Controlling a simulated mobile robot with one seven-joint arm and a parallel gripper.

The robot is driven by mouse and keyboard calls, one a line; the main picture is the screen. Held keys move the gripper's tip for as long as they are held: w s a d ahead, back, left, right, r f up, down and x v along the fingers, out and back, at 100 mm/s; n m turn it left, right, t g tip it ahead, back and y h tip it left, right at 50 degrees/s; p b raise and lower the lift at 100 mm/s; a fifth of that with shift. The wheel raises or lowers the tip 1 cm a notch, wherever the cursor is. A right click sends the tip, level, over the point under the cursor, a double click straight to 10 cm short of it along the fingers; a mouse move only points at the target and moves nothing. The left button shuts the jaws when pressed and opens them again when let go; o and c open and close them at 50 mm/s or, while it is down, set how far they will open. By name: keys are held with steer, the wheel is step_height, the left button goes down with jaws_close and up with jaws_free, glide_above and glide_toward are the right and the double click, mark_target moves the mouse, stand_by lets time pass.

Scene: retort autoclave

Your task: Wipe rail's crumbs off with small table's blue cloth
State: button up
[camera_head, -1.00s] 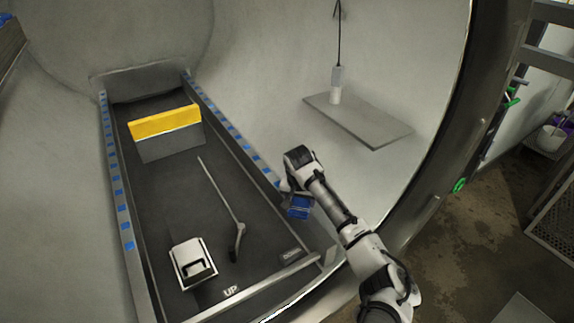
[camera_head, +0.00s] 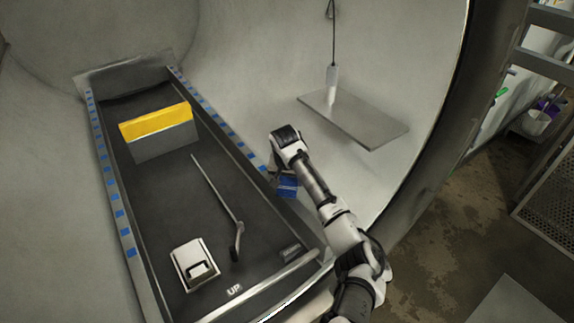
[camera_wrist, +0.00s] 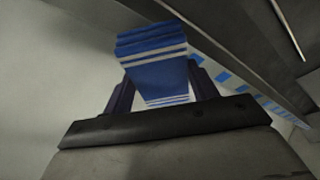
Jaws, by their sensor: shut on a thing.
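The blue cloth (camera_head: 287,186) with white stripes hangs from my gripper (camera_head: 280,177) beside the right-hand rail (camera_head: 222,121). In the wrist view my gripper (camera_wrist: 160,95) is shut on the cloth (camera_wrist: 155,62), which is folded and sticks out past the fingers. The rail (camera_wrist: 262,97), with blue marks, runs diagonally just right of the cloth in that view. I cannot tell whether the cloth touches it. Blue patches line both long rails in the head view; loose crumbs cannot be made out.
The dark tray between the rails holds a yellow-topped grey block (camera_head: 157,130), a long thin rod (camera_head: 219,205) and a white-topped box (camera_head: 195,264). The curved chamber wall is close.

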steer(key=shift+r+p, duration=1.5)
steer(key=shift+r, duration=0.6)
steer(key=shift+f, duration=0.1)
